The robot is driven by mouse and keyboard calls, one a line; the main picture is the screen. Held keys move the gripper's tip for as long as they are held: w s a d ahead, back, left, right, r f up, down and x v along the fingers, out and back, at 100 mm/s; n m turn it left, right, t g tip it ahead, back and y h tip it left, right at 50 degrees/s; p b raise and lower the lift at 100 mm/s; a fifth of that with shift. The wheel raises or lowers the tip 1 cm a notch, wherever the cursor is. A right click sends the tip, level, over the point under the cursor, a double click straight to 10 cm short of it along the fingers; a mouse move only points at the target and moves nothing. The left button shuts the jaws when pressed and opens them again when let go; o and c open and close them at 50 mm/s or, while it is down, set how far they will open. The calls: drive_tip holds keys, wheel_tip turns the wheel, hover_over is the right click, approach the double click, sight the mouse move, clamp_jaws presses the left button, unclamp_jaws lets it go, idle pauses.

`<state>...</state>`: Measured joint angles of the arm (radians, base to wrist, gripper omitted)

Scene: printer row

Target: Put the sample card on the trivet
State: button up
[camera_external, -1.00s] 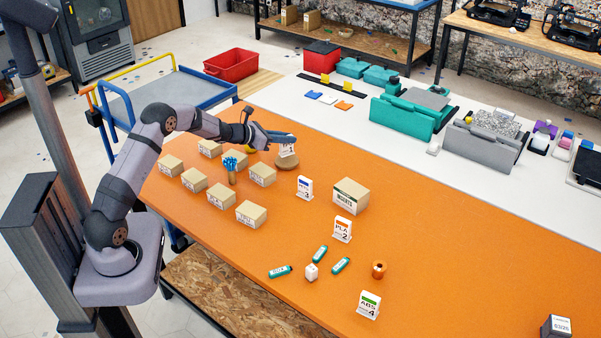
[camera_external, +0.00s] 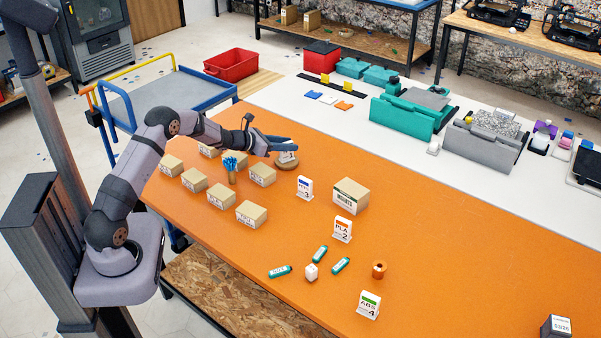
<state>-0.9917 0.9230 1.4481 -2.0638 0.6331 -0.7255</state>
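My gripper (camera_external: 291,146) is over the round brown trivet (camera_external: 287,166) near the far edge of the orange table. It appears shut on the top of a white sample card (camera_external: 288,157), whose upper part the fingers hide. The card is upright, low over the middle of the trivet. I cannot tell whether its bottom edge touches the trivet. Similar white cards stand on the table: one with blue marking (camera_external: 304,187), a PLA card (camera_external: 342,229) and an ABS card (camera_external: 368,305).
Several small cardboard boxes (camera_external: 262,175) and a holder with blue items (camera_external: 231,170) stand left of the trivet. A larger box (camera_external: 350,196) stands to its right. The table's right part is mostly clear.

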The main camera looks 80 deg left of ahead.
drive_tip(key=shift+s+r, duration=0.1)
drive_tip(key=shift+r, duration=0.15)
